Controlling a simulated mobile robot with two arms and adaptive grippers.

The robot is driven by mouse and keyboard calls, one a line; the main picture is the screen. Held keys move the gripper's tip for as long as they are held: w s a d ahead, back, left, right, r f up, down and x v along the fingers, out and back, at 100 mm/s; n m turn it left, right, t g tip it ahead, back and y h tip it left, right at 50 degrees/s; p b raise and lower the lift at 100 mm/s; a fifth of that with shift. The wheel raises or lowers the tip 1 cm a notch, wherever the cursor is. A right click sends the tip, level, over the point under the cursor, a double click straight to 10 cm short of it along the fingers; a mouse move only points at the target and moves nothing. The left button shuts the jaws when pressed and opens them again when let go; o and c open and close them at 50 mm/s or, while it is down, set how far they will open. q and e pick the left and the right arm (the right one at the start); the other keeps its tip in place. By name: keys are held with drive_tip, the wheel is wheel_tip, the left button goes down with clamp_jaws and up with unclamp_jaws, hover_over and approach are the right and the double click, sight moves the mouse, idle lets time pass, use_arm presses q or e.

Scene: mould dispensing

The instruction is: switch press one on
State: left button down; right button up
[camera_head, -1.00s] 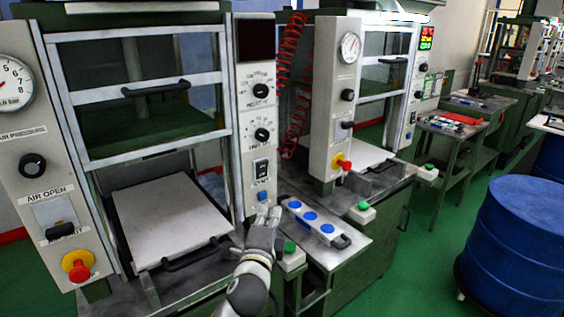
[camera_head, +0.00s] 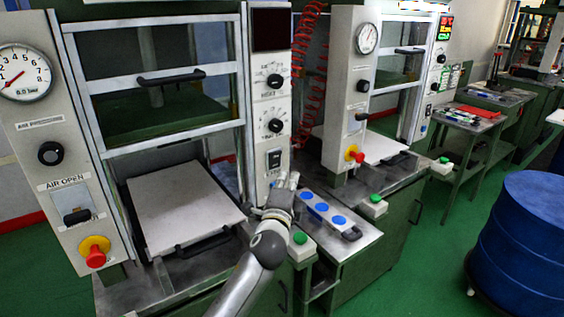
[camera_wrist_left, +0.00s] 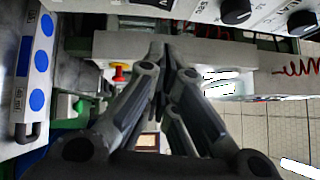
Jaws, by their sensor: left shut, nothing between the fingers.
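The near press on the left has a control panel (camera_head: 272,100) on its right post. The panel carries a dark, unlit display (camera_head: 272,29), two black dials and a black rocker switch (camera_head: 275,158). My left gripper (camera_head: 288,180) is just below the rocker switch, at the lower end of the panel, with fingers pointing up. It is shut and empty; contact with the panel cannot be told. In the left wrist view the closed fingers (camera_wrist_left: 166,62) meet mid-picture, and panel dials (camera_wrist_left: 236,12) show at the top. My right gripper is not in view.
A second press with a lit display (camera_head: 446,25) stands to the right. A grey strip with blue discs (camera_head: 322,208) and a green button box (camera_head: 300,243) sit beside my gripper. A red knob (camera_head: 95,256) is at left, a blue drum (camera_head: 525,240) at right.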

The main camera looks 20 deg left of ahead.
sight(281, 159)
use_arm(q)
drive_tip(key=w+a, duration=0.1)
drive_tip(key=w, duration=0.1)
drive_tip(key=w+a+p, duration=0.1)
drive_tip(key=w, duration=0.1)
drive_tip(key=w+a+r, duration=0.1)
drive_tip(key=w, duration=0.1)
drive_tip(key=shift+w+a, duration=0.2)
drive_tip(key=shift+a, duration=0.15)
drive_tip(key=p, duration=0.1)
drive_tip(key=r+p, duration=0.1)
drive_tip(key=p, duration=0.1)
drive_tip(key=shift+w+a+n+g, duration=0.2)
drive_tip(key=shift+n+g, duration=0.1)
drive_tip(key=shift+f, duration=0.35)
